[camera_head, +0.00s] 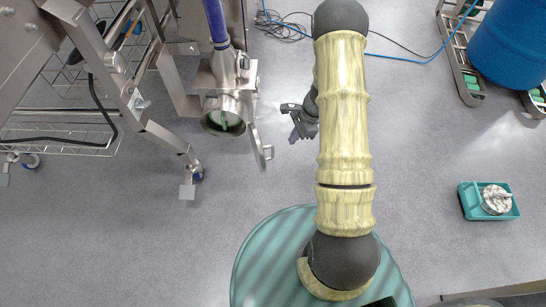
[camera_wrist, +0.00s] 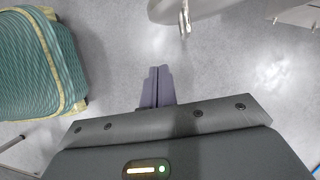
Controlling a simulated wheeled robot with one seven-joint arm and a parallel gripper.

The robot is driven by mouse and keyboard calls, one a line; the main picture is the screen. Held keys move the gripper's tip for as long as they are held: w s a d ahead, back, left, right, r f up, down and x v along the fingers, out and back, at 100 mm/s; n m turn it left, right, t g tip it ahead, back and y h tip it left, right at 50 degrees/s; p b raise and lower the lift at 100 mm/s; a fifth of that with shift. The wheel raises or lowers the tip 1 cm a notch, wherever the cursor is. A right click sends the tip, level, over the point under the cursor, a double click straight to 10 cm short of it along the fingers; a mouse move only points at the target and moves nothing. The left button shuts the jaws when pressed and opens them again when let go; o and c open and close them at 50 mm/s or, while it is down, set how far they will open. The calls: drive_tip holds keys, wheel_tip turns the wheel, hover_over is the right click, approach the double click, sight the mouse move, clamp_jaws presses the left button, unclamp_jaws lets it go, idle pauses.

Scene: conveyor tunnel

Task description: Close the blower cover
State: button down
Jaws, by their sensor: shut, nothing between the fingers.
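The blower (camera_head: 223,105) is a metal unit at the upper left of the middle in the head view. Its round mouth is uncovered, with something green inside. The blower cover (camera_head: 261,148) is a metal plate that stands swung open at the right of the mouth. What seems to be its edge shows at the top of the wrist view (camera_wrist: 185,9). My gripper (camera_head: 292,114) is to the right of the cover, apart from it. In the wrist view, the two fingers of my gripper (camera_wrist: 157,70) are together with nothing between them.
A metal frame (camera_head: 150,120) on wheels stands left of the blower. Cables (camera_head: 282,27) lie on the floor behind. A teal tray (camera_head: 466,205) and a blue barrel (camera_head: 512,45) are on the right. The grey floor around the cover is clear.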

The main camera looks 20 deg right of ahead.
drive_tip(key=a+f+b, duration=0.6)
drive_tip(key=a+f, duration=0.1)
drive_tip(key=f, duration=0.2)
drive_tip(key=shift+s+a+f, duration=0.15)
drive_tip(key=shift+a, duration=0.2)
drive_tip(key=shift+a, duration=0.15)
